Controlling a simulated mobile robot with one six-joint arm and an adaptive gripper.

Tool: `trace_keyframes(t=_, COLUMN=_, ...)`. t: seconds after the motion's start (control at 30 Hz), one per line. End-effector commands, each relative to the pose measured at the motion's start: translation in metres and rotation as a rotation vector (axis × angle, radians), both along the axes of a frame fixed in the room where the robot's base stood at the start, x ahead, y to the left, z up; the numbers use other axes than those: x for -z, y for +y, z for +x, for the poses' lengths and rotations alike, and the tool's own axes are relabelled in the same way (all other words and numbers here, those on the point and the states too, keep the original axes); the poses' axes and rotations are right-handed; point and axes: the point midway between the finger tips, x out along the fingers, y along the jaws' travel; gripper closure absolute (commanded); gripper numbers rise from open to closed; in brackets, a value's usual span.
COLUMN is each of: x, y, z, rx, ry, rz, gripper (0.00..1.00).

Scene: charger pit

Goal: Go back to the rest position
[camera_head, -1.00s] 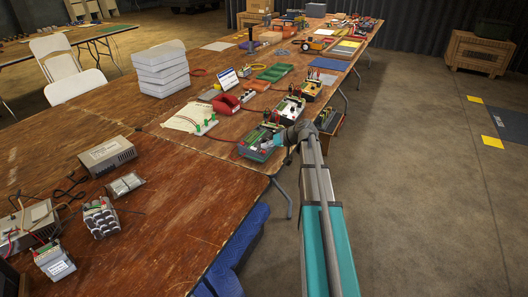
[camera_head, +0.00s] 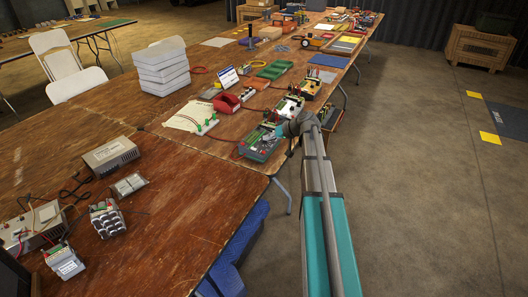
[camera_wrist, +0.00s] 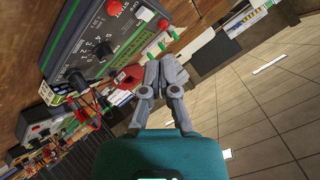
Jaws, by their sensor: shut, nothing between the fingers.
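My gripper (camera_wrist: 160,75) shows in the wrist view with its grey fingers together and nothing between them. In the head view my gripper (camera_head: 276,131) is at the end of the arm, over the right edge of the long wooden table (camera_head: 165,215).
More charger devices (camera_head: 289,107) stand behind along the table edge. A stack of white boxes (camera_head: 161,70) stands on the table, and a power supply (camera_head: 110,154) with battery packs is at the left. A wooden crate (camera_head: 478,48) stands at the back right.

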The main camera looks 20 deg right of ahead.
Motion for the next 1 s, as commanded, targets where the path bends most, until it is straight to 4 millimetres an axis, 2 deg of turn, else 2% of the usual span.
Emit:
trace_keyframes(t=0.57, x=0.000, y=0.000, z=0.000, rx=0.000, ry=0.000, rz=0.000, gripper=1.00)
trace_keyframes(t=0.67, x=0.001, y=0.005, z=-0.002, rx=-0.005, ry=0.008, rz=-0.004, gripper=1.00)
trace_keyframes(t=0.83, x=0.010, y=0.031, z=-0.014, rx=-0.026, ry=0.061, rz=-0.027, gripper=1.00)
trace_keyframes(t=1.0, x=0.026, y=0.077, z=-0.040, rx=-0.063, ry=0.170, rz=-0.083, gripper=1.00)
